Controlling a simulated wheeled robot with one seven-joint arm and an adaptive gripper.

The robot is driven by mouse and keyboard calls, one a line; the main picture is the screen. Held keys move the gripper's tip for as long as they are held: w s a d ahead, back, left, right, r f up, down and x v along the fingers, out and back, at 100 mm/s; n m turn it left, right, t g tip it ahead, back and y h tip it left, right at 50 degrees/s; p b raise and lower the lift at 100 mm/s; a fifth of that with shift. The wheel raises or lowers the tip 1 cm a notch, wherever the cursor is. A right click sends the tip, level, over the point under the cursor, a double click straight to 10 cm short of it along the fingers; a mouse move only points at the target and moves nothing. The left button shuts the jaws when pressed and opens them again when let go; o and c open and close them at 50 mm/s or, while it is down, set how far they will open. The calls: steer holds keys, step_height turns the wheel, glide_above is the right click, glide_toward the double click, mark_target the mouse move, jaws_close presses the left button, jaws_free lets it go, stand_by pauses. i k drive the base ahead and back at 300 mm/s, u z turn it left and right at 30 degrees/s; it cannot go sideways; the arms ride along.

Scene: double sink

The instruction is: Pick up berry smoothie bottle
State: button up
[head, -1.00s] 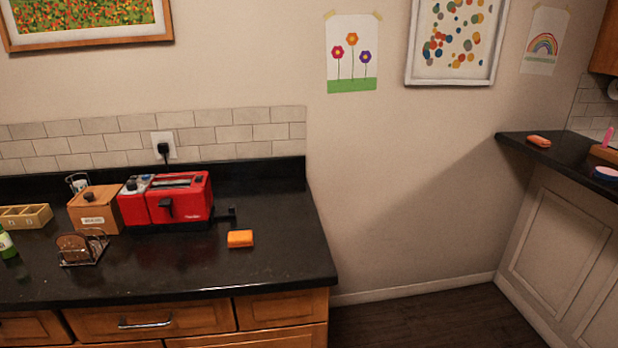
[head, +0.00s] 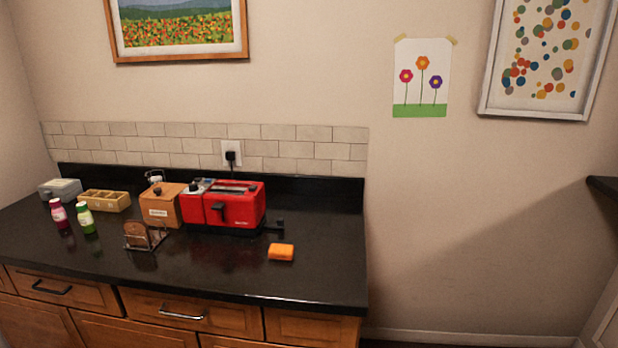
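My gripper does not show in the head view.
Behind the bottles are a wooden divided tray (head: 105,207) and a grey box (head: 60,189). The counter's front (head: 215,280) is clear.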

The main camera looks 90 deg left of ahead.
mark_target(59, 212)
steer(key=u, duration=4.7)
steer(key=i, duration=0.1)
steer(key=u, duration=0.2)
